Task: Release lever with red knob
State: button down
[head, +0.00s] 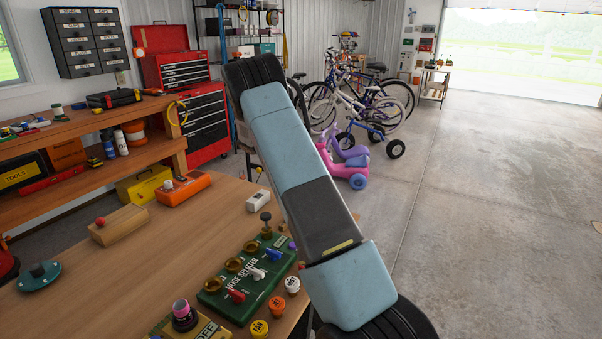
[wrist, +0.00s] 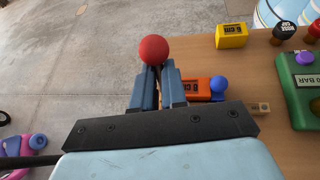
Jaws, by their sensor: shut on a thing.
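In the wrist view, my gripper (wrist: 154,68) is shut on a round red knob (wrist: 153,50) at its fingertips. The fingers stand on both sides of the knob's lower part. Any lever below the knob is hidden by the fingers, and I cannot tell what it is fixed to. In the head view my arm crosses the middle and runs out at the bottom edge; my gripper does not show there.
The wooden workbench (head: 100,290) holds a green hose splitter (head: 245,280), a wooden block with a small red knob (head: 119,224) and an orange box (head: 183,188). In the wrist view, an orange box with a blue knob (wrist: 217,84) and a yellow block (wrist: 231,36) lie near the bench edge. Open concrete floor (head: 500,200) is right.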

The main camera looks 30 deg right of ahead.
jog(key=shift+w+a+f, duration=0.15)
jog(key=shift+w+a, duration=0.1)
jog(key=c, duration=1.4)
grip_release()
jog(key=shift+w+a+f, duration=0.1)
jog(key=shift+w, duration=0.05)
jog(key=shift+o, duration=1.1)
jog(key=shift+d, duration=0.2)
jog(key=shift+r, duration=0.2)
jog(key=v, duration=1.3)
jog(key=shift+a, duration=0.3)
jog(key=shift+r, duration=0.1)
